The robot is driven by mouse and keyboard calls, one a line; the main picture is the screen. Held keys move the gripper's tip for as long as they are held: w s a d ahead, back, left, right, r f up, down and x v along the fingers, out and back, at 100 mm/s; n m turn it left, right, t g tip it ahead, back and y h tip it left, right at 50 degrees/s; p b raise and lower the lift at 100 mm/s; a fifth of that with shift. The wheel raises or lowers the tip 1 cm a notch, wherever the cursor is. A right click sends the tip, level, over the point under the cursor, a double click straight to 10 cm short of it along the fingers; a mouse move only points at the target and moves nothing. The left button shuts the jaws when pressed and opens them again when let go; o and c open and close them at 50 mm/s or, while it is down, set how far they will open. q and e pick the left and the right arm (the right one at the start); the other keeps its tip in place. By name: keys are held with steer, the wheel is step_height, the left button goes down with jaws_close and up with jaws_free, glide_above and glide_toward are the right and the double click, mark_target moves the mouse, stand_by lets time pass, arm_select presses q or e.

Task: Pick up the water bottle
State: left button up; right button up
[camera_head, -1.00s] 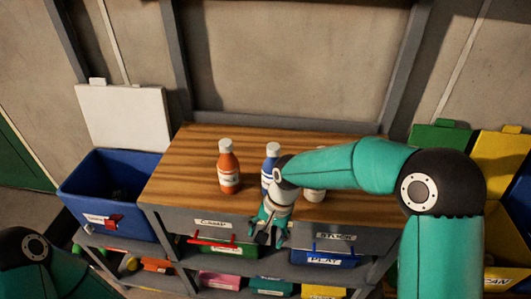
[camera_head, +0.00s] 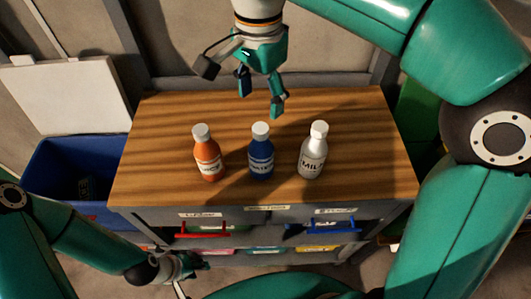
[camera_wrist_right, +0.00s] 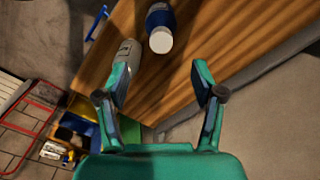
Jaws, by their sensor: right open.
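Three upright bottles with white caps stand in a row on the wooden tabletop: an orange one (camera_head: 208,158), a blue one (camera_head: 261,157) and a grey one (camera_head: 312,156). Their labels are too small to read surely, so I cannot tell which is the water bottle. My right gripper (camera_head: 260,99) is open and empty, above the table's back part, behind the blue bottle. In the right wrist view, the blue bottle (camera_wrist_right: 160,24) lies beyond my open fingers (camera_wrist_right: 160,76), and the grey bottle (camera_wrist_right: 127,52) is partly hidden by the left finger. My left gripper (camera_head: 178,268) is low, before the table.
The wooden table (camera_head: 150,125) has drawers with a red handle (camera_head: 204,230) and a blue handle (camera_head: 320,228) below its top. A blue bin (camera_head: 75,165) with a raised white lid (camera_head: 65,95) stands at left. The tabletop around the bottles is clear.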

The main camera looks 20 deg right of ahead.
mark_target(261, 128)
step_height(261, 128, down, 6)
steer(key=shift+a+r, duration=0.1)
steer(key=shift+a, duration=0.05)
steer(key=shift+f, duration=2.6)
steer(key=shift+s, duration=0.1)
jaws_close()
